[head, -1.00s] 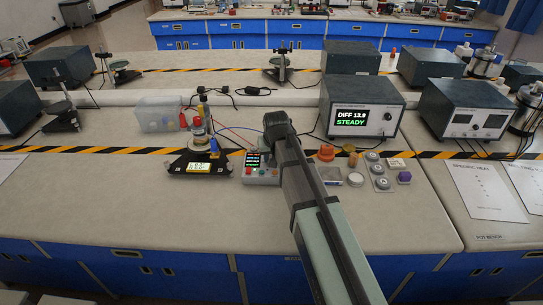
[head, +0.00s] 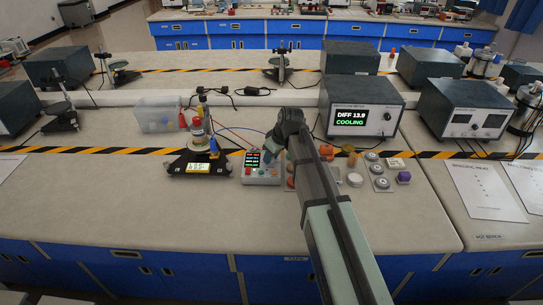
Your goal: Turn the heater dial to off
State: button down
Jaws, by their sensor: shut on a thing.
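The control box (head: 261,176) with a small lit screen (head: 252,160) and several coloured buttons sits on the bench, left of my arm. My gripper (head: 272,149) reaches down at the box's upper right side, where it is shut on the heater dial. The dial itself is hidden behind the gripper and is too small to read, so its setting cannot be told. The large meter (head: 363,107) behind reads "DIFF 13.9 COOLING" in its display.
A dark stand with a yellow readout (head: 197,168) and a bottle with a red cap stands left of the box. A clear bin (head: 158,115) is behind it. Orange, grey and purple small parts (head: 404,177) lie right of my arm.

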jog(key=shift+n+y, duration=0.3)
jog(key=shift+n, duration=0.4)
jog(key=shift+g, duration=0.3)
jog(key=c, duration=0.8)
grip_release()
jog(key=v, duration=1.4)
